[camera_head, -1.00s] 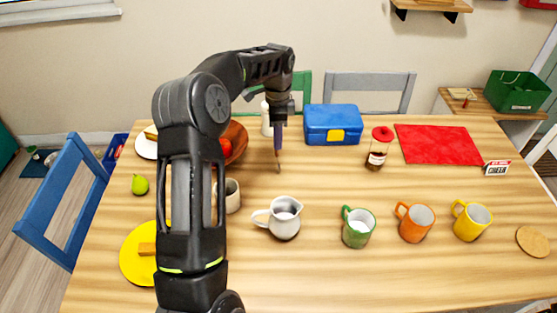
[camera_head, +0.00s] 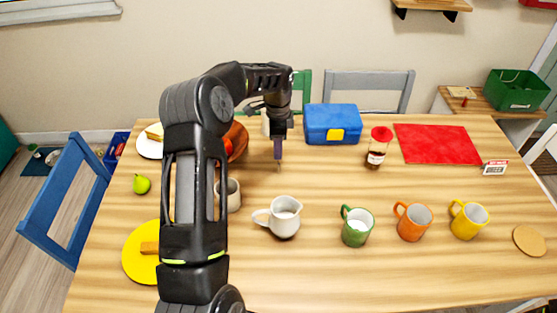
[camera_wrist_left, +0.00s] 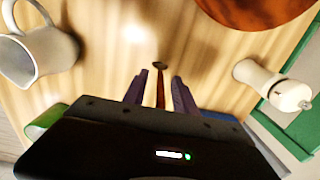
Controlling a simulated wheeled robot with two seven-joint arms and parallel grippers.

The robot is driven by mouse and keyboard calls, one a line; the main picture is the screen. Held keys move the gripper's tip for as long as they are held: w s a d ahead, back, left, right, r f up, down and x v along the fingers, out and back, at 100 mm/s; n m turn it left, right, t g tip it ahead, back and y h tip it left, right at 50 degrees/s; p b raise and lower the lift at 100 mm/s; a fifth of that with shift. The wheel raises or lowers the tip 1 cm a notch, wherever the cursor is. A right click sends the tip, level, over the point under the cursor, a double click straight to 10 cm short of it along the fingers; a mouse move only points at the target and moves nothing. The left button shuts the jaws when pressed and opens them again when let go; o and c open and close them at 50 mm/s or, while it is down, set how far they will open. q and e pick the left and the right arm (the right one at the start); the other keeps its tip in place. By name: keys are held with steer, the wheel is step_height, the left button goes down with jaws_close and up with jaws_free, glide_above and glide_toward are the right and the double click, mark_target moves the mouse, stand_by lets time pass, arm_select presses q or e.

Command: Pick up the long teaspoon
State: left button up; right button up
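The long teaspoon (camera_wrist_left: 160,84) is a thin brown spoon in the left wrist view. Its dark bowl points away from the gripper, and its handle runs back between the fingers. My left gripper (camera_wrist_left: 160,88) is open, with a purple-grey finger on each side of the handle and visible gaps to both. In the head view the left gripper (camera_head: 278,156) points down over the table, left of the blue lunchbox. There the spoon is mostly hidden by the fingers. Whether it touches the table is unclear. My right gripper is not in view.
A brown bowl (camera_head: 239,139) and a white shaker (camera_wrist_left: 270,86) stand close to the gripper. A cream mug (camera_head: 234,194) and white jug (camera_head: 284,218) stand nearer. The blue lunchbox (camera_head: 325,119) is to the right. Table between jug and lunchbox is clear.

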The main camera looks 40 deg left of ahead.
arm_select(q)
jaws_close()
stand_by(0.6)
steer(key=shift+r, duration=0.55)
step_height(320, 180, up, 9)
steer(key=shift+f+b, duration=0.1)
steer(key=shift+b, duration=0.75)
